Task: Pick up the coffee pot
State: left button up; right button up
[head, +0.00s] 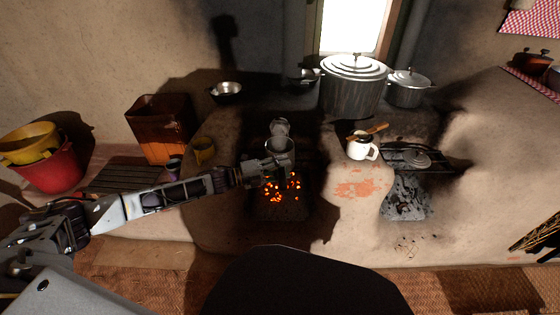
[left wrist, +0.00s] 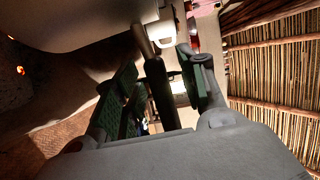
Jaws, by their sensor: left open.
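The grey metal coffee pot (head: 281,146) stands over the glowing embers of the left fire opening, and its lid appears raised. My left gripper (head: 268,170) is in front of it and hides its lower part. In the left wrist view a large grey surface, apparently the pot's body (left wrist: 75,22), fills the upper left. A dark bar that looks like its handle (left wrist: 155,80) runs between the two green-padded fingers, which are apart. I cannot tell whether either finger touches it. My right gripper is not in view.
A white mug (head: 358,148) with a wooden spoon across it stands right of the pot. A large lidded pot (head: 354,88) and a smaller one (head: 407,88) are behind.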

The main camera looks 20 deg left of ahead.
pick_arm(q)
grip_shut()
dwell(0.3)
jog(key=shift+r, duration=0.1)
dwell(0.4)
